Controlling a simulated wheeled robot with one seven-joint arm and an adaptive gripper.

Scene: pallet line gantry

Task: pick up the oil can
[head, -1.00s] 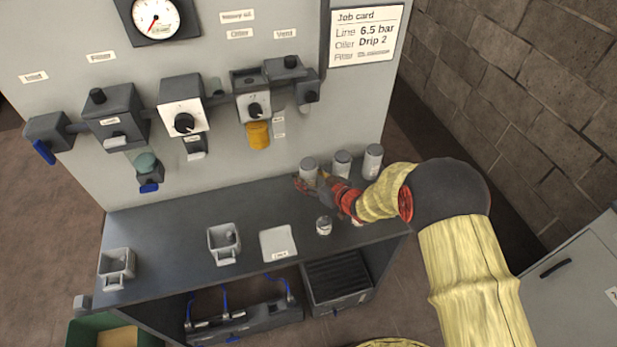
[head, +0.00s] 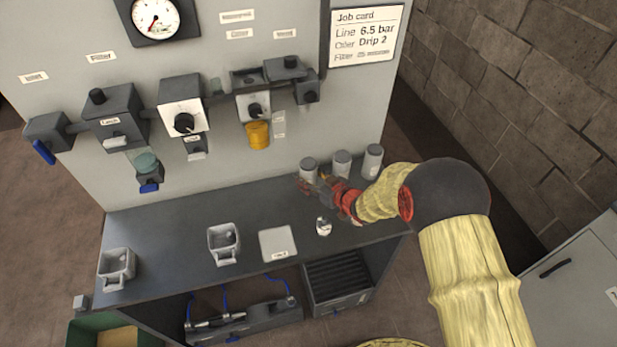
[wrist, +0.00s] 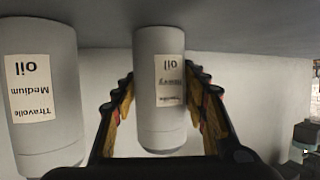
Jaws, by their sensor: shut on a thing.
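Three grey oil cans stand in a row at the back right of the bench in the head view: a left can (head: 308,167), a middle can (head: 341,161) and a right can (head: 373,160). My gripper (head: 314,183) is at the left can, its fingers on either side. In the wrist view, which is upside down, my gripper (wrist: 160,82) is shut on the can labelled heavy oil (wrist: 158,120). The medium oil can (wrist: 40,130) stands apart beside it. The fingers partly hide the held can's lower part in the head view.
The dark bench (head: 170,225) carries a small jar (head: 323,227), a white square plate (head: 277,243) and two grey holders, one mid-bench (head: 223,243) and one at left (head: 116,267). Valve units and a yellow bowl (head: 257,135) hang on the panel above. The bench's back middle is clear.

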